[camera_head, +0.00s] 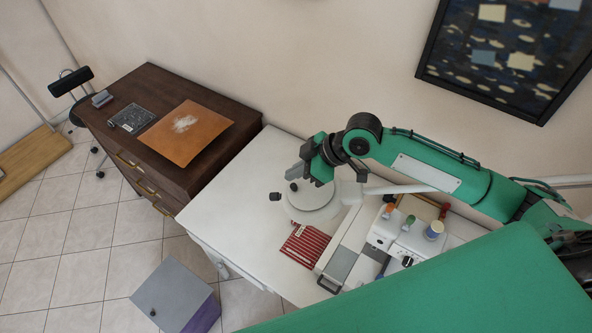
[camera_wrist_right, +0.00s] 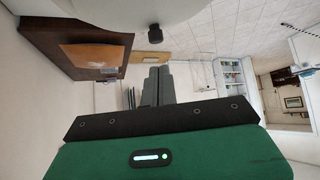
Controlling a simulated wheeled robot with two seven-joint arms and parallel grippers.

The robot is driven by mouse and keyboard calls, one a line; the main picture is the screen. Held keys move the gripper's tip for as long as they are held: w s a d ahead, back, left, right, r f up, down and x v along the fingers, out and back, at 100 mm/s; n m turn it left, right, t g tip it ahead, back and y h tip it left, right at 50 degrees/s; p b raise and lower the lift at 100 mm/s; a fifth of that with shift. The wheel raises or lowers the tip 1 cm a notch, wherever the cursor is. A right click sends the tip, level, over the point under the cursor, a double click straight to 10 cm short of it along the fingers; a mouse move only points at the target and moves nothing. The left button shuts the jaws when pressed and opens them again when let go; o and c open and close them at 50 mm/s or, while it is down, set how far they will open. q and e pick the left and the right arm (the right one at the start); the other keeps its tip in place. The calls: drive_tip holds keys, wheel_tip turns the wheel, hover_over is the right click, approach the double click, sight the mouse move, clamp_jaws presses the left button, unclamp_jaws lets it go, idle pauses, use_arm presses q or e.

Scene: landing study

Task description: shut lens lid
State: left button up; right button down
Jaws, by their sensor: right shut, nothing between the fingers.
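A white round lens head with a disc-shaped lid (camera_head: 314,197) is over the white table, on a pale arm that runs right. A small black knob (camera_head: 275,196) sticks out at its left. In the right wrist view a white rounded surface (camera_wrist_right: 85,12) fills the top, with a black knob (camera_wrist_right: 155,34) below it. How far the lid is open I cannot tell. My right gripper (camera_head: 295,173) is at the upper left edge of the disc; its grey fingers (camera_wrist_right: 158,82) are shut and empty. Contact with the lid is unclear. My left gripper is not in view.
A sewing machine (camera_head: 385,235) with thread spools and a red striped cloth (camera_head: 303,246) are on the white table (camera_head: 228,205). A dark wooden drawer cabinet (camera_head: 150,80) stands left. A grey box (camera_head: 172,292) is on the floor. Green covers the lower right.

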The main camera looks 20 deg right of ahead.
drive_tip(key=r+p, duration=0.1)
drive_tip(key=r, duration=0.1)
drive_tip(key=r+p, duration=0.1)
drive_tip(key=shift+w+a+r+p, duration=0.15)
drive_tip(key=shift+a+r+p, duration=0.15)
drive_tip(key=shift+a+r, duration=0.05)
drive_tip(key=shift+d+r+b, duration=0.15)
drive_tip(key=shift+d+b, duration=0.3)
drive_tip(key=shift+b, duration=0.5)
wheel_tip(320, 180, up, 7)
drive_tip(key=b, duration=0.3)
hover_over(296, 184)
drive_tip(key=s+d, duration=0.2)
drive_tip(key=d, duration=0.2)
drive_tip(key=shift+a+r, duration=0.1)
drive_tip(key=shift+r, duration=0.25)
